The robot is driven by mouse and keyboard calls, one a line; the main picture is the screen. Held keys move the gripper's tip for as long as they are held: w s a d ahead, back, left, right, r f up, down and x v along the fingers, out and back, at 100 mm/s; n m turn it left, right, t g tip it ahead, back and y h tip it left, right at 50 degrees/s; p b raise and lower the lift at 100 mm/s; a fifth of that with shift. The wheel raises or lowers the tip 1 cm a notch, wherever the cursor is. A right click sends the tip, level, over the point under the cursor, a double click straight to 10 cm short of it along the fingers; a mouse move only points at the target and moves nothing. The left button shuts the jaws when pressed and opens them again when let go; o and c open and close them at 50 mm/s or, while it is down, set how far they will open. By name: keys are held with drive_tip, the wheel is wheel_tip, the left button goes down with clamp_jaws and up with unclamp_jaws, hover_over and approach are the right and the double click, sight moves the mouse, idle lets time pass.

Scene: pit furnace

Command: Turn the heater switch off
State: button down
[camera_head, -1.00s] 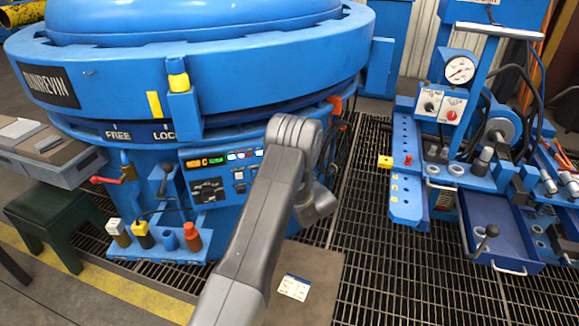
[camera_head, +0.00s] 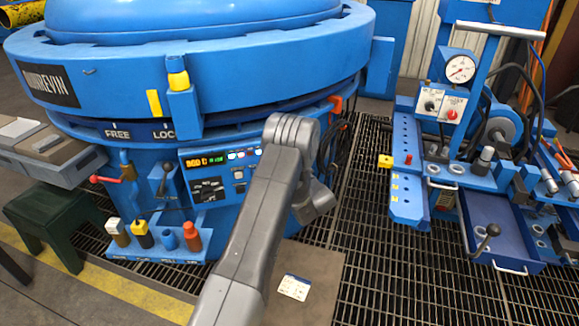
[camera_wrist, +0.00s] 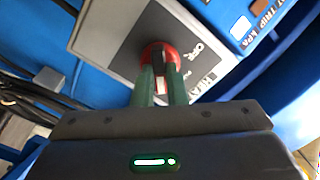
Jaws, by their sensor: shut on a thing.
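The heater switch (camera_wrist: 148,53) shows in the wrist view as a round red knob with a dark grip bar that has a pale end.
The blue round furnace (camera_head: 230,75) fills the left and middle. Its small display (camera_head: 207,161) shows amber digits. A blue shelf (camera_head: 150,254) holds several plugs. At right stands a blue cart (camera_head: 407,211) with a gauge (camera_head: 459,69) and two knobs. Grating lies between them.

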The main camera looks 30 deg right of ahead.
drive_tip(key=shift+a+n+b, duration=0.1)
drive_tip(key=shift+n+b, duration=9.7)
drive_tip(key=shift+b, duration=0.3)
drive_tip(key=c, duration=1.5)
unclamp_jaws()
drive_tip(key=shift+o, duration=0.2)
